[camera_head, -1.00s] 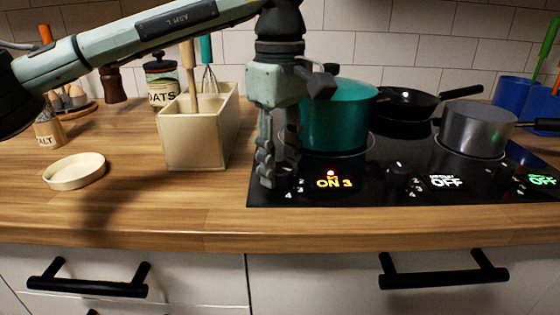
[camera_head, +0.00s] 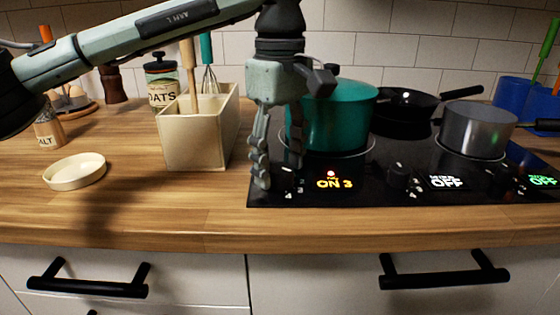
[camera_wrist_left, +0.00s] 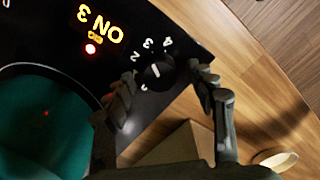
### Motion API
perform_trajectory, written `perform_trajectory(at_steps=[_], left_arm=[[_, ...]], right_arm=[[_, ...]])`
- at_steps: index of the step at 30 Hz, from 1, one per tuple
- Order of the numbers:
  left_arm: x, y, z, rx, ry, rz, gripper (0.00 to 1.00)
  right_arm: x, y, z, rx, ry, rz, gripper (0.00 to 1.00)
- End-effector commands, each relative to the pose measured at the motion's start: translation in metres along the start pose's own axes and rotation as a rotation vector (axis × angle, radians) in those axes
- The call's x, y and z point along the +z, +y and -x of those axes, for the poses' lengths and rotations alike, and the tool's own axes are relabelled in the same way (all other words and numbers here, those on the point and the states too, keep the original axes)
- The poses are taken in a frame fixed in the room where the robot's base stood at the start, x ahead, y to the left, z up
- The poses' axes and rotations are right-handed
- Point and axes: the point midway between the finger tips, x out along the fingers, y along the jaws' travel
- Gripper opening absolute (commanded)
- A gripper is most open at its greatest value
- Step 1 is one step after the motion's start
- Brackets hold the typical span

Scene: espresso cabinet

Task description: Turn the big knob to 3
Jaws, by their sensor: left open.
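The big knob (camera_wrist_left: 158,76) is a black dial at the stove's left front corner, with numbers around it in the left wrist view. The display (camera_head: 335,183) beside it reads "ON 3" in yellow with a red light above. My left gripper (camera_head: 277,184) is open, pointing down, with its fingers on either side of the knob. In the left wrist view the fingertips (camera_wrist_left: 168,82) stand around the knob with gaps; I cannot tell if either touches it. In the head view the fingers partly hide the knob. My right gripper is not in view.
A teal pot (camera_head: 338,118) stands just behind the knob on the black cooktop (camera_head: 400,155). A beige utensil holder (camera_head: 194,143) is to the left. A grey pot (camera_head: 472,134) and a black pan (camera_head: 402,108) stand to the right. The counter front is clear.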

Motion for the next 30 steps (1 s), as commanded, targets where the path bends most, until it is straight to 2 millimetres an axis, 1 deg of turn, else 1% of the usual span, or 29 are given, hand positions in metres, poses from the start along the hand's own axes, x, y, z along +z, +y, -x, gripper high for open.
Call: perform_trajectory(at_steps=[5,12,16,18,21,30], left_arm=[[0.0,0.001,0.028,0.005,0.002,0.001,0.56],[0.001,0.001,0.08,0.005,0.001,0.0,0.56],[0.0,0.0,0.101,0.004,0.002,0.001,0.56],[0.0,0.0,0.109,0.003,0.002,0.001,0.56],[0.0,0.0,0.115,0.002,0.0,-0.001,0.56],[0.0,0.0,0.117,0.002,0.0,-0.001,0.56]], right_arm=[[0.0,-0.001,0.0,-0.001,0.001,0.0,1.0],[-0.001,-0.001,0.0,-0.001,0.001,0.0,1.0],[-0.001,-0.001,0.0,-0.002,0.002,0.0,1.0],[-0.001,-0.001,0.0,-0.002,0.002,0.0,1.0],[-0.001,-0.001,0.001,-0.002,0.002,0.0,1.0],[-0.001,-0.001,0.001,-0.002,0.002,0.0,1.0]])
